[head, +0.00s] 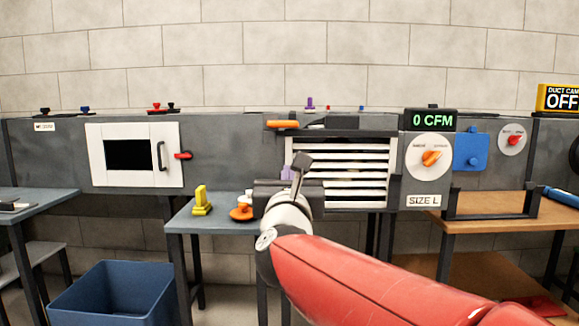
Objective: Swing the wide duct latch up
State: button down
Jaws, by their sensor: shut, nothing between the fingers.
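An orange handle (283,124) lies level at the upper left of the slatted duct opening (345,175); it looks like the wide duct latch. A second latch-like lever with a red grip (183,155) sits at the right edge of the white door (170,130) farther left. My gripper (301,160) is shut and empty, in front of the left side of the slats and below the orange handle. It appears apart from the handle.
A blue-grey table (190,222) below holds a yellow block-like piece (202,203) and an orange round piece (241,213). A dial (428,157) and a "0 CFM" display (431,120) are right of the slats. A blue bin (115,292) stands on the floor at lower left.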

aim_at(282, 124)
jog(key=p+x, duration=0.1)
jog(key=x, duration=0.6)
jog(key=shift+w, duration=0.3)
notch_tip(282, 124, up, 3)
jog(key=shift+p, duration=0.9)
jog(key=shift+r, duration=0.55)
